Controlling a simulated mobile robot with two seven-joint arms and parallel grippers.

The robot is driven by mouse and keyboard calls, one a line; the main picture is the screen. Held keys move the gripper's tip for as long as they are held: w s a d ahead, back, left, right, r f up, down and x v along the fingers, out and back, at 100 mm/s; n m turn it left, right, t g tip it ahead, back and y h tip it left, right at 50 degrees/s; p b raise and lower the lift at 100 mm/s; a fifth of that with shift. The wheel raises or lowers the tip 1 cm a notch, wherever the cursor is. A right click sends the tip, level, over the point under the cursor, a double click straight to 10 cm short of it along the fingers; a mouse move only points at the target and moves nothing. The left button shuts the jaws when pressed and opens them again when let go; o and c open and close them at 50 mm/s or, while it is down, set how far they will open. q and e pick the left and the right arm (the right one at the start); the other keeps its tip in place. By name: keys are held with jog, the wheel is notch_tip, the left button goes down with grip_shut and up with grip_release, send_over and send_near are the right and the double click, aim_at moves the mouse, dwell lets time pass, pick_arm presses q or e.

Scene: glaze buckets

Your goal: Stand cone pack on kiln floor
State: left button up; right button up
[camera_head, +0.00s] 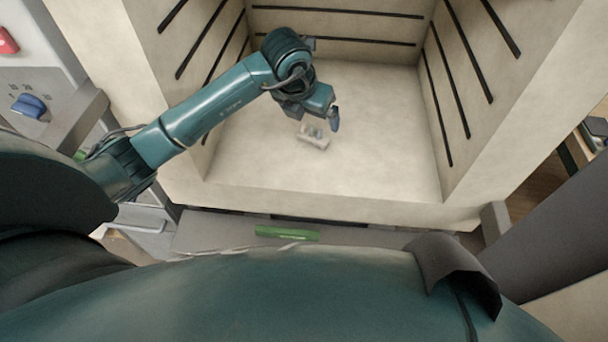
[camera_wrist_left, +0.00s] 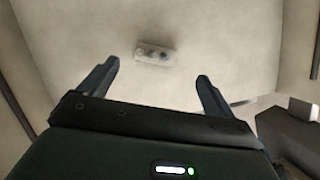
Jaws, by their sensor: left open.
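The cone pack (camera_head: 312,139) is a small pale block with darker bits along its top. It rests on the pale kiln floor (camera_head: 350,170), near the middle. In the left wrist view the cone pack (camera_wrist_left: 154,53) lies beyond the fingertips and between their lines, clear of both. My left gripper (camera_head: 322,118) reaches into the kiln above and beside the pack. The left wrist view shows its two fingers (camera_wrist_left: 158,70) spread wide with nothing between them. The pack looks a little blurred, so its fine detail cannot be told. My right gripper does not show.
The kiln's pale walls with dark slots (camera_head: 462,85) stand at left, right and back. Its front sill (camera_head: 330,205) lies close to my body. A green strip (camera_head: 287,233) lies before the sill. The floor around the pack is bare.

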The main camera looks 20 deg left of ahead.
pick_arm(q)
jog(key=s+d+h, duration=0.1)
jog(key=d, duration=0.1)
jog(key=s+d+f+h, duration=0.1)
jog(key=d, duration=0.1)
jog(key=s+d+f+g+h, duration=0.1)
jog(key=d, duration=0.1)
jog(key=shift+s+d+f+m+h, duration=0.1)
jog(key=shift+s+f+m+h, duration=0.1)
jog(key=shift+m+h, duration=0.15)
jog(key=s+d+g+h, duration=0.2)
jog(key=s+d+h, duration=0.4)
jog(key=d, duration=0.3)
jog(key=s+d+r+n+t+h, duration=0.3)
jog(key=s+d+r+n+h, duration=0.15)
jog(key=r+h, duration=0.35)
jog(key=w+a+f+n+t+y, duration=0.2)
jog(key=a+n+t+y, duration=0.6)
jog(key=n+t, duration=0.85)
jog(key=s+a+f+n+g+y, duration=0.2)
jog(key=s+f+n+g+y, duration=0.1)
jog(key=f+n, duration=0.4)
jog(key=s+a+f+n+g+y, duration=0.3)
jog(key=s+f+n+g, duration=0.3)
jog(key=f+n, duration=0.1)
jog(key=shift+s+a+f, duration=0.15)
jog(key=shift+f, duration=0.1)
jog(key=shift+n, duration=0.25)
